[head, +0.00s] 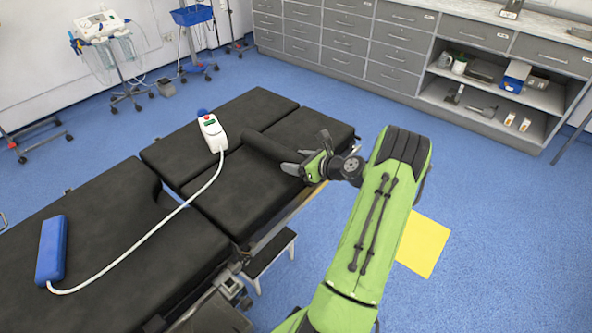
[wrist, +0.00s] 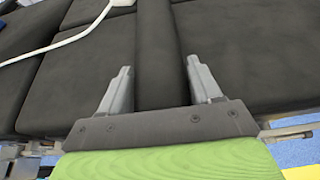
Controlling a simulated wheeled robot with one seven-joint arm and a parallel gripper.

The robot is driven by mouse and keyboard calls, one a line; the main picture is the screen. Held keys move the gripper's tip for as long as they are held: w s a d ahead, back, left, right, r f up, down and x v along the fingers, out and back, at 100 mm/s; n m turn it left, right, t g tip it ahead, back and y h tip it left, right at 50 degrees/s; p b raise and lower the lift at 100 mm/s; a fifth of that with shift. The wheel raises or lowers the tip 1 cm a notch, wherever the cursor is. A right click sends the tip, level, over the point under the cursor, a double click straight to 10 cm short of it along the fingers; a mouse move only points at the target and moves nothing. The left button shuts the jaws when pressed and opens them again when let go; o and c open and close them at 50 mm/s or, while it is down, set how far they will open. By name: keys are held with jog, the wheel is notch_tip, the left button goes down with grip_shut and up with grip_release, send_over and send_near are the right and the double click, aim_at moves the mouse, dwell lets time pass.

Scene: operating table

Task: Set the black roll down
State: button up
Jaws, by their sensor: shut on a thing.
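The black roll (head: 268,148) is a dark cylinder over the right part of the black operating table (head: 110,205). My gripper (head: 306,155) is at its near right end, shut on the roll. In the wrist view the roll (wrist: 160,50) runs straight away from my gripper (wrist: 160,85), between the two grey fingers. The roll is close over the table pad; I cannot tell whether it touches. Its near end is hidden by the gripper.
A white device (head: 212,132) with a cable lies on the table just left of the roll. The cable runs to a blue block (head: 51,250) at the left. Bare pad lies in front of the roll. Grey cabinets (head: 400,50) stand behind.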

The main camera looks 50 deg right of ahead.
notch_tip(320, 180, down, 2)
jog(key=o, duration=1.2)
